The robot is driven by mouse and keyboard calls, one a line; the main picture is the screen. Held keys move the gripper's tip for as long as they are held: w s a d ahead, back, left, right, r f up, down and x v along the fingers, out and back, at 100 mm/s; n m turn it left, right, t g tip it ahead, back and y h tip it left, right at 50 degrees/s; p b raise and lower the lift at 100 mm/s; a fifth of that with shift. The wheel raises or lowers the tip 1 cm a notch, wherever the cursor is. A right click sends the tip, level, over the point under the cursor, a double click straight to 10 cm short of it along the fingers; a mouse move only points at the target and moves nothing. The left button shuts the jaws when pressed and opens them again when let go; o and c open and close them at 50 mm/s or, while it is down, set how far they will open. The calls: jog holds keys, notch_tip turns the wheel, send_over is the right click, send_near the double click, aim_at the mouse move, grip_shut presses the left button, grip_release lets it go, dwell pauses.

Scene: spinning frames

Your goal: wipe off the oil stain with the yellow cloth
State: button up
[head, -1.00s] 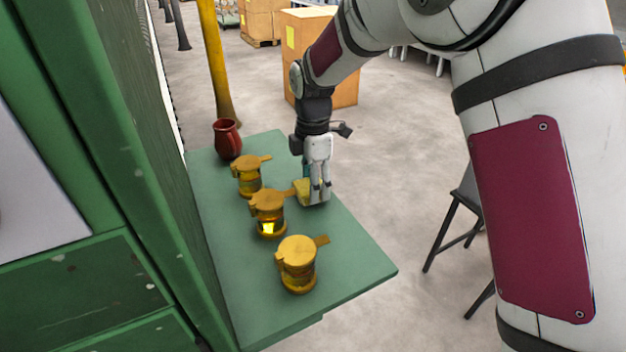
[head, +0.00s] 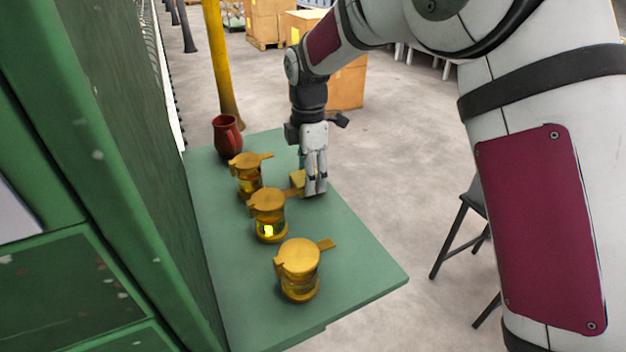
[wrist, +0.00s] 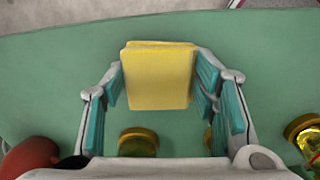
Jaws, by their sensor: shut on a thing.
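The yellow cloth (head: 297,179) is a folded, block-like pad at my gripper (head: 314,188), low over the right part of the green tabletop (head: 352,270). In the wrist view the cloth (wrist: 158,76) sits between the teal-padded fingers of my gripper (wrist: 163,82), which is shut on it. In the head view the fingers hide part of the cloth. Whether its underside touches the tabletop is hard to tell. I see no oil stain in either view; the cloth and gripper hide some of the surface.
A green cabinet wall (head: 110,130) borders the left. The front right tabletop is clear.

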aim_at(318, 198)
jog(key=shift+w+a+f+b, duration=0.15)
jog(key=shift+w+a+b, duration=0.3)
jog(key=shift+w+b, duration=0.25)
jog(key=shift+w+a+f+b, duration=0.1)
jog(key=shift+w+a+b, duration=0.35)
jog(key=shift+w+b, duration=0.25)
jog(key=shift+w+a+r, duration=0.15)
jog(key=shift+w, duration=0.05)
jog(key=shift+s+d+r, duration=0.15)
jog(key=shift+s+d, duration=0.15)
jog(key=shift+s, duration=0.2)
jog(key=shift+s+d+p, duration=0.35)
jog(key=shift+s+p, duration=0.05)
jog(key=shift+s, duration=0.15)
jog(key=shift+s+d+p, duration=0.3)
jog(key=shift+s+p, duration=0.05)
jog(key=shift+s, duration=0.15)
jog(key=shift+s+d+f+p, duration=0.15)
jog(key=shift+s+d+p, duration=0.35)
jog(key=shift+s, duration=0.25)
jog(key=shift+s+d+f+p, duration=0.1)
jog(key=shift+s+d+p, duration=0.35)
jog(key=shift+s, duration=0.3)
jog(key=shift+s+d+f, duration=0.15)
jog(key=shift+s+d, duration=0.05)
jog(key=shift+s, duration=0.15)
jog(key=shift+f, duration=0.1)
